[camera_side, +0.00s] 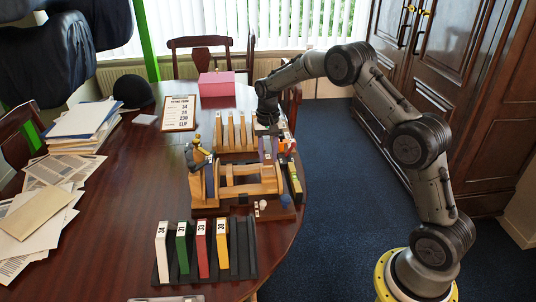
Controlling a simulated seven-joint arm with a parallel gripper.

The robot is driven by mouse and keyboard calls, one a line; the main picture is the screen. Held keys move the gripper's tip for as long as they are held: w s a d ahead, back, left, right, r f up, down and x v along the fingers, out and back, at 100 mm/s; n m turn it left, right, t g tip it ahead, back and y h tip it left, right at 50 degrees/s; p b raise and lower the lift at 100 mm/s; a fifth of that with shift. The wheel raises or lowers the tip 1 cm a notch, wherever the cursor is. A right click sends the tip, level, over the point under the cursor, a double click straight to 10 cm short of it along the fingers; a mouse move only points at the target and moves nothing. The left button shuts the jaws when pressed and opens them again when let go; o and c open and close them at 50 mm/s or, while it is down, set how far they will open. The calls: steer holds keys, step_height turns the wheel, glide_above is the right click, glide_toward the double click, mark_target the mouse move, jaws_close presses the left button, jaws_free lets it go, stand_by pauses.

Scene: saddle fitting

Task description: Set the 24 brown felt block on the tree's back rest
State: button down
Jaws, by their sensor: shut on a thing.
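The wooden saddle tree (250,188) stands on its base near the table's right edge, with an upright wooden part at its left end. My gripper (268,133) points down at the right end of the rear rack, behind the tree. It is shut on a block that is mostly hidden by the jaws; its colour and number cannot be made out. Several tan-brown blocks (231,131) stand upright in the rear rack, left of my gripper. I cannot tell the back rest apart from the tree's other parts.
A dark front rack (245,262) holds white (162,250), green (183,247), red (203,250) and yellow (222,245) numbered blocks. Small coloured items (293,180) line the tree's right side. A printed card (180,113), pink box (216,84) and papers (50,185) lie farther off. The table's left-centre is clear.

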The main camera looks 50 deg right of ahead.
steer(key=shift+f, duration=1.8)
stand_by(2.2)
